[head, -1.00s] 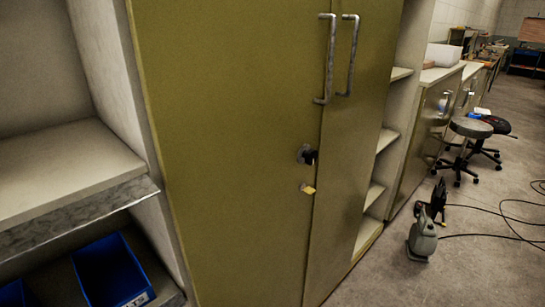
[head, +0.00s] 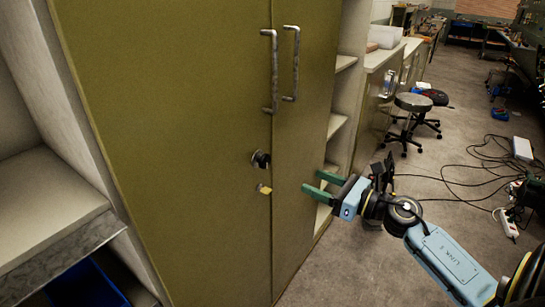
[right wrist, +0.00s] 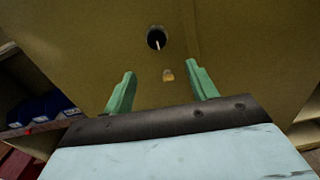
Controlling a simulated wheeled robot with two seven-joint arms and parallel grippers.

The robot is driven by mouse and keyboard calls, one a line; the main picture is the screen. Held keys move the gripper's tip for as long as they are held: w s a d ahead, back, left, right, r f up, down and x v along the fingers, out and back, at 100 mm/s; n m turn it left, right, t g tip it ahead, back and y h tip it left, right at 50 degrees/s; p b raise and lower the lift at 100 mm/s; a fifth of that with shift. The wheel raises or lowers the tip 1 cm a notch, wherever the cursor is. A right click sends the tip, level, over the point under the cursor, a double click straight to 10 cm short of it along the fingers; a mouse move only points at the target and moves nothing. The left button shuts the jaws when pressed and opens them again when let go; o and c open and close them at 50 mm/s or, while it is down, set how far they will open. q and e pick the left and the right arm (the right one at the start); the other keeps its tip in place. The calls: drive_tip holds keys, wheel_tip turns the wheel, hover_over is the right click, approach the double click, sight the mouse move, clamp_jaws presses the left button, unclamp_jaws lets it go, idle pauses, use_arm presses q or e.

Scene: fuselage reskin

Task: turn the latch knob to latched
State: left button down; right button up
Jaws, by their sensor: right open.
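The latch knob (head: 261,159) is a small black round knob on the left door of the olive cabinet (head: 180,120), near the seam between the doors. In the right wrist view the knob (right wrist: 156,38) is dark with a pale bar across it, beyond the fingertips and above the jaw. A small yellow tag or lock (head: 264,189) sits just below it. My right gripper (head: 311,182) has green fingers, is open and empty, and is to the right of the knob in the head view, apart from it. My left gripper does not show.
Two long metal handles (head: 271,72) stand upright on the doors above the knob. Open shelves (head: 336,125) are right of the cabinet. Stools (head: 413,103) and cables (head: 470,170) are on the floor at the right. A pale shelf (head: 45,205) is at the left.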

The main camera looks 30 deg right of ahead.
sight(267, 161)
drive_tip(key=shift+n, duration=0.4)
drive_tip(key=x, duration=0.4)
drive_tip(key=p+x, duration=0.1)
drive_tip(key=x, duration=0.4)
drive_tip(key=r+p+x, duration=0.1)
drive_tip(key=x, duration=0.3)
drive_tip(key=shift+w+a, duration=0.15)
drive_tip(key=shift+a, duration=0.15)
drive_tip(key=shift+c, duration=0.3)
drive_tip(key=c, duration=0.9)
